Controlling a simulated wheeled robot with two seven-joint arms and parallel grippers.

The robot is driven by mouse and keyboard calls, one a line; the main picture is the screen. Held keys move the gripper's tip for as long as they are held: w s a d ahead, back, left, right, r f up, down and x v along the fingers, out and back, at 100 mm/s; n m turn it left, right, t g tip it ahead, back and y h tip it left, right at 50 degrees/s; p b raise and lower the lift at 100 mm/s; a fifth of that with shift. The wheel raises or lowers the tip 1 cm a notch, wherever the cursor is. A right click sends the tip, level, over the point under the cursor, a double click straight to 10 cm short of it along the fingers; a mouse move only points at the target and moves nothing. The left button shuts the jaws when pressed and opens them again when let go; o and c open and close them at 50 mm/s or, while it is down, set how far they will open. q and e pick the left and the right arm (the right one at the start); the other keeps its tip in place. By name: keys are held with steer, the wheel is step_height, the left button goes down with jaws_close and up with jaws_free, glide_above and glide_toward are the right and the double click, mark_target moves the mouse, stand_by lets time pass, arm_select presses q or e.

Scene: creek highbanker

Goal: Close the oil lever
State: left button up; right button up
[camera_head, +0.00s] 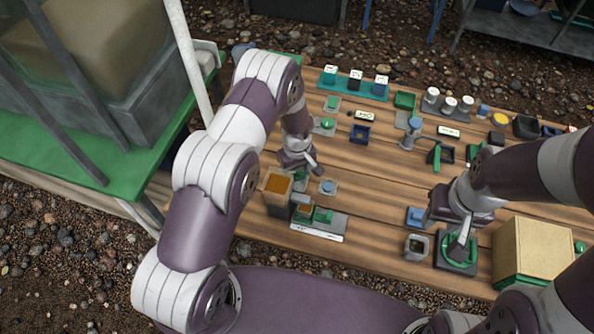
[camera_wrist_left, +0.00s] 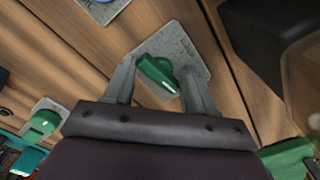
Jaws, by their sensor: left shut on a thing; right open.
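A green lever (camera_wrist_left: 158,74) on a grey plate (camera_wrist_left: 180,45) lies between the fingers of my left gripper (camera_wrist_left: 160,68) in the left wrist view. The gripper is shut on the lever. In the head view my left gripper (camera_head: 311,166) is low over the wooden table, and it and the wrist mostly hide this lever. I cannot read a label for it. My right gripper (camera_head: 459,240) is open, low over a green ring (camera_head: 462,252) on a dark base at the right front. I cannot tell whether it touches the ring.
An open box with orange-brown contents (camera_head: 277,186) stands just in front of my left gripper. Another green lever (camera_head: 437,155) stands upright right of centre. A tan block (camera_head: 532,248) is at the right front. Several small fixtures line the table's back; bare planks (camera_head: 375,180) lie between the arms.

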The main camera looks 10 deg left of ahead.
arm_select(q)
steer(key=n+b, duration=0.1)
steer(key=n, duration=0.3)
steer(key=n+b, duration=0.1)
steer(key=n, duration=0.7)
steer(key=shift+b, duration=0.35)
steer(key=shift+n, duration=2.2)
steer(key=o, duration=1)
